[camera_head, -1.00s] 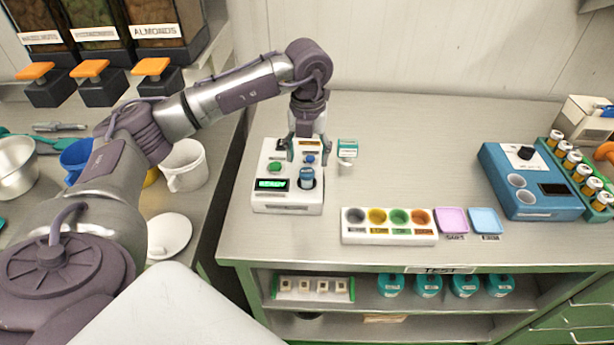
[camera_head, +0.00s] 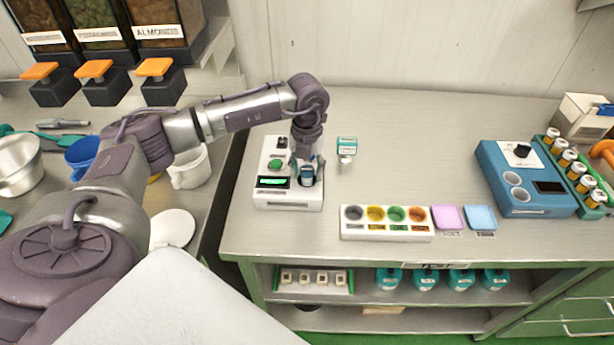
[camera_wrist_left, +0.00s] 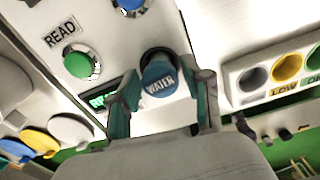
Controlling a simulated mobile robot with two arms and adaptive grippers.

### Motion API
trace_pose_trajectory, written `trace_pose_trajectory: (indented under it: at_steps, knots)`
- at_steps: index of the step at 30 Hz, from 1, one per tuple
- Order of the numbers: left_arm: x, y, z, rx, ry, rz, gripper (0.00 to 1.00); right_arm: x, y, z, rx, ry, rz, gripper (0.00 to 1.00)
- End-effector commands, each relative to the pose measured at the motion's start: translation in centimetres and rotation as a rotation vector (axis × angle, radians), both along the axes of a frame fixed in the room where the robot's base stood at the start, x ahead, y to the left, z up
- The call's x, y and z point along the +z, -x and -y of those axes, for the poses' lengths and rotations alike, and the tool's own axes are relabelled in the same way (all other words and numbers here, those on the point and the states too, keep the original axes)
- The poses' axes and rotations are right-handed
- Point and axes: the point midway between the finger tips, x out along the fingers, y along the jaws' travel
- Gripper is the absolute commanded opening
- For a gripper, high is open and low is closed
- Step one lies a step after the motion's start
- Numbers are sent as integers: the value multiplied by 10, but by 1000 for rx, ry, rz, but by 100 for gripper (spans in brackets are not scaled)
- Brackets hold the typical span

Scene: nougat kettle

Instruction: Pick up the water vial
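The water vial (camera_wrist_left: 159,77) has a dark blue cap with a white WATER label in the left wrist view. It stands in a socket of the white reader device (camera_head: 290,206), at the device's front right; in the head view the vial (camera_head: 307,171) is partly covered by my gripper. My left gripper (camera_head: 306,176) is down at the vial. In the left wrist view its teal-lined fingers stand on either side of the vial, with a gap showing between fingers and cap, so it looks open. My right gripper is not in view.
The reader has a green button (camera_wrist_left: 79,64) and a lit display (camera_head: 273,182). A small teal-and-white item (camera_head: 347,146) stands right of it. A tray with several coloured wells (camera_head: 385,236) lies at the front. A blue device (camera_head: 522,180) is at the right.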

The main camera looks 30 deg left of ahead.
Motion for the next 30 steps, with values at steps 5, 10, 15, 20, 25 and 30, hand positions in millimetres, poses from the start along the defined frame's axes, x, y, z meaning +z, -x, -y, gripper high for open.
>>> trace_pose_trajectory:
  at_steps: [5, 10, 15, 20, 25, 30]
  knots:
    - [0, 0, 0, 0, 0, 0, 14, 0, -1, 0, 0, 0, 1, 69]
    - [0, 0, 0, 0, 0, 0, 1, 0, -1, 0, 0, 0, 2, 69]
    - [1, 0, 0, 0, 0, 1, 1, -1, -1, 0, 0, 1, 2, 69]
    - [9, -1, 0, 0, 0, 2, 1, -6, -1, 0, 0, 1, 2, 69]
    - [35, -2, 0, 0, 1, 7, 1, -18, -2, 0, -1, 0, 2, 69]
    - [58, -32, 17, -2, 4, 6, 1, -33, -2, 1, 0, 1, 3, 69]
